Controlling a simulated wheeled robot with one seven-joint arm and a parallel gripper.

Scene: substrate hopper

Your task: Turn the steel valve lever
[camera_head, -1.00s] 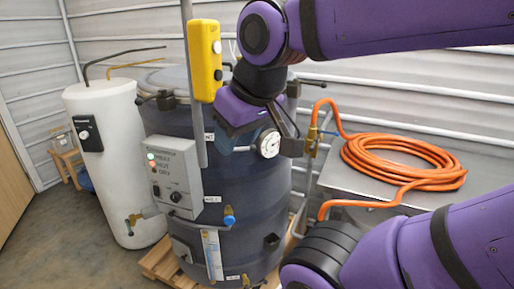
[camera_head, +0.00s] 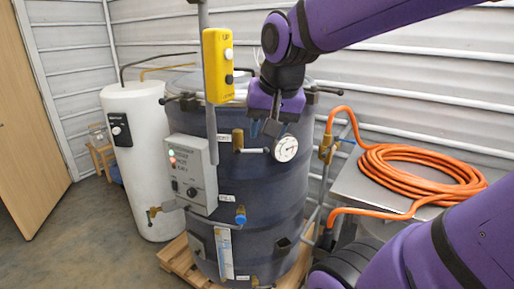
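A short steel lever (camera_head: 253,151) points right, about level, from a brass valve (camera_head: 238,139) on the upper front of the dark drum (camera_head: 262,190). Its right end lies near the round white dial gauge (camera_head: 286,149). My gripper (camera_head: 263,130) hangs in front of the drum, just above the lever and the gauge, with its fingers pointing down. The fingers look apart, with nothing seen between them. I cannot tell whether a fingertip touches the lever.
A yellow pendant (camera_head: 217,66) hangs left of my gripper, above a grey control box (camera_head: 188,172). A blue-handled tap (camera_head: 240,214) sits lower on the drum. An orange hose (camera_head: 405,175) lies coiled on a steel cabinet at right. A white tank (camera_head: 142,165) stands at left.

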